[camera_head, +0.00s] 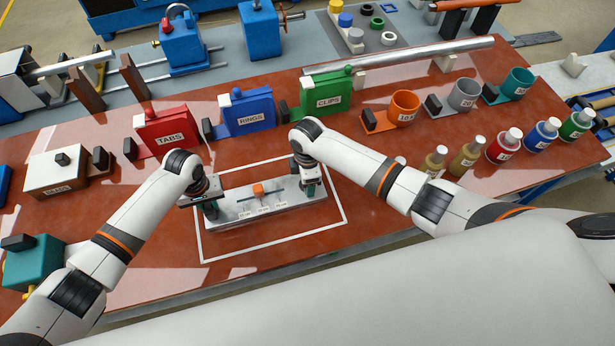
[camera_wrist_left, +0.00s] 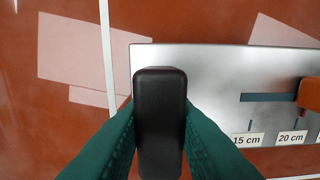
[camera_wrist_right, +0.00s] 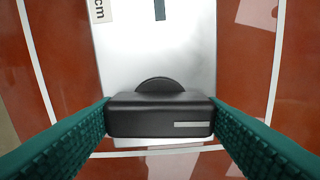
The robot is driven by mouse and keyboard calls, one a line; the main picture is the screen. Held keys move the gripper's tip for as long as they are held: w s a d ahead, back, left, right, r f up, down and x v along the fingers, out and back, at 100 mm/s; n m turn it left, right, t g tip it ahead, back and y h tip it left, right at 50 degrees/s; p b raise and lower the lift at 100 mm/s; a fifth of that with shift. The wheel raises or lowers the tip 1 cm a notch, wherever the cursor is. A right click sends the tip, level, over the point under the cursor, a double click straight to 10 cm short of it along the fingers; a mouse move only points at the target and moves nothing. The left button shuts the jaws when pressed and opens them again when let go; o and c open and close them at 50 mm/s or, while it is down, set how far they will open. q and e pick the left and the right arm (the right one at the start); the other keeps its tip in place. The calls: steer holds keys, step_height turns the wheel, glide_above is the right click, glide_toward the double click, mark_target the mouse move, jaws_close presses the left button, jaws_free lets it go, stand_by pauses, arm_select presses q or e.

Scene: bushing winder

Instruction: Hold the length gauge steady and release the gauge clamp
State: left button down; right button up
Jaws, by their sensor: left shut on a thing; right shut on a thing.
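The length gauge (camera_head: 240,212), a silver block with a slot and an orange slider (camera_head: 258,190), lies inside a white outline on the red-brown table. In the left wrist view the gauge (camera_wrist_left: 215,70) shows labels 15 cm and 20 cm; the slider (camera_wrist_left: 309,95) sits near 20 cm. My left gripper (camera_head: 209,208) is shut on a black upright handle (camera_wrist_left: 160,120) at the gauge's left end. My right gripper (camera_head: 308,186) is shut on a black piece (camera_wrist_right: 160,118) with a rounded back and a pale stripe, at the right end, apparently the gauge clamp.
Behind the gauge stand the red TABS box (camera_head: 168,131), blue RINGS box (camera_head: 248,111) and green CLIPS box (camera_head: 328,93). Cups, including an orange one (camera_head: 403,106), and several bottles stand at the right. Table in front of the outline is clear.

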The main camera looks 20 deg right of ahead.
steer(key=shift+a+n, duration=0.1)
steer(key=shift+n, duration=0.5)
steer(key=o, duration=1)
step_height(320, 180, up, 12)
arm_select(q)
steer(key=c, duration=1.1)
jaws_free()
